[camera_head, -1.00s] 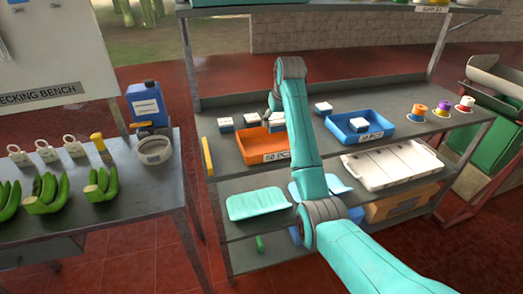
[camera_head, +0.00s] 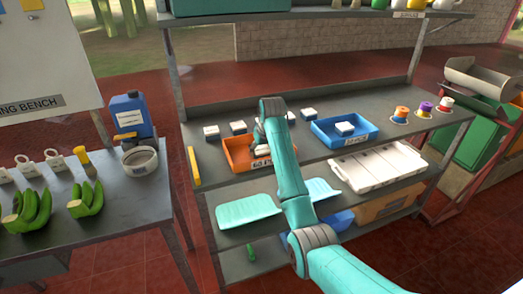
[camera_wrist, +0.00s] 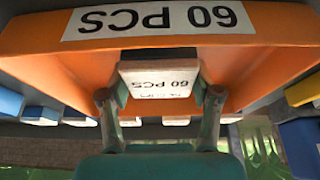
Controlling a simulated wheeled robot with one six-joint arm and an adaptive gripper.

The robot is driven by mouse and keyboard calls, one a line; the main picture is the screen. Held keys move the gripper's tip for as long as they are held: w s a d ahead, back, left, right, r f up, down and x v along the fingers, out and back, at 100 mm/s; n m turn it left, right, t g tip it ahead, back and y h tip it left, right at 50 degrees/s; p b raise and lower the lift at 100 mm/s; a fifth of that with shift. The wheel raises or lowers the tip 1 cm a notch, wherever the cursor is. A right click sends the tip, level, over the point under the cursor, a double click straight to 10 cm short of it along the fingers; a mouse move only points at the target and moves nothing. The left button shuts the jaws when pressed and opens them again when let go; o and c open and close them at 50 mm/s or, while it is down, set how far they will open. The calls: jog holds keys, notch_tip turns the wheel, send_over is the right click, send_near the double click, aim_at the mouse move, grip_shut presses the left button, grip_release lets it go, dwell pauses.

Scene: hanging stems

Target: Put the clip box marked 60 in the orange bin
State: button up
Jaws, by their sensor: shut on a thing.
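The clip box marked 60 (camera_wrist: 157,80) is a small white box with "60 PCS" on its face. My gripper (camera_wrist: 160,97) is shut on it, one finger at each side, in the wrist view. The orange bin (camera_wrist: 40,45) with its own "60 PCS" label fills the upper part of that view, close around the box. In the head view, my gripper (camera_head: 261,138) is over the orange bin (camera_head: 233,151) on the shelf. My arm hides part of the bin and most of the held box there, so I cannot tell whether the box touches the bin floor.
A blue bin (camera_head: 322,130) with a white box in it (camera_head: 345,128) stands to the right. Other white boxes (camera_head: 211,131) stand behind the bins. Coloured-top spools (camera_head: 401,113) are at the right end. An upper shelf (camera_head: 330,14) hangs above.

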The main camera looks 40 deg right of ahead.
jog(key=o, duration=1.1)
jog(key=shift+f, duration=0.1)
jog(key=shift+o, duration=0.2)
jog(key=v, duration=1.2)
